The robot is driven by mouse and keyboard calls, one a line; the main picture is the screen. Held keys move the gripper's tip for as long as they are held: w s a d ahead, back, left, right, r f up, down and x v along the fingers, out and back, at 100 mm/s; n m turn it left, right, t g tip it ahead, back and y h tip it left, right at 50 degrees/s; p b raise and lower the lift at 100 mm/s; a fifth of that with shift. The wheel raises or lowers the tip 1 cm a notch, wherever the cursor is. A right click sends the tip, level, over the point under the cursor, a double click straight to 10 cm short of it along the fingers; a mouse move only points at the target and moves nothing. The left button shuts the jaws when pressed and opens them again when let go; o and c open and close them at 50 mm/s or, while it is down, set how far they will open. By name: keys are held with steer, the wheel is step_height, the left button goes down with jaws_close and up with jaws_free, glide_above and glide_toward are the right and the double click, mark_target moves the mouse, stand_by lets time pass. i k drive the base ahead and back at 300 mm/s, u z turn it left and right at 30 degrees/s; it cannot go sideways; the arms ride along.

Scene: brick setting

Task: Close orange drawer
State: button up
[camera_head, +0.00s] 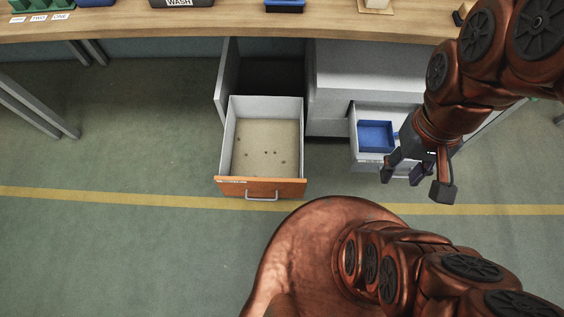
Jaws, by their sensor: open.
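The orange drawer (262,188) is pulled well out from the cabinet under the table, near the middle of the view. Its front is orange with a light metal handle (263,197), and its beige floor holds several small dark specks. My gripper (411,172) is open and empty, to the right of the orange drawer and apart from it. It hangs over the front of a second open drawer (353,145), grey with a blue tray (375,136) inside; my gripper hides part of that drawer's front and right side.
The wooden tabletop (250,24) runs across the back above the drawers, with bins and small items on it. An open grey cabinet door (226,80) stands left of the orange drawer. Table legs (38,108) are at the left. Green floor (110,240) is clear in front and left.

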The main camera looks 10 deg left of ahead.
mark_target(262, 155)
steer(key=z, duration=0.4)
steer(key=k, duration=0.9)
steer(key=u, duration=1.1)
steer(key=i, duration=0.5)
steer(key=z, duration=1.25)
steer(key=k, duration=1.1)
steer(key=u, duration=1.45)
steer(key=i, duration=0.55)
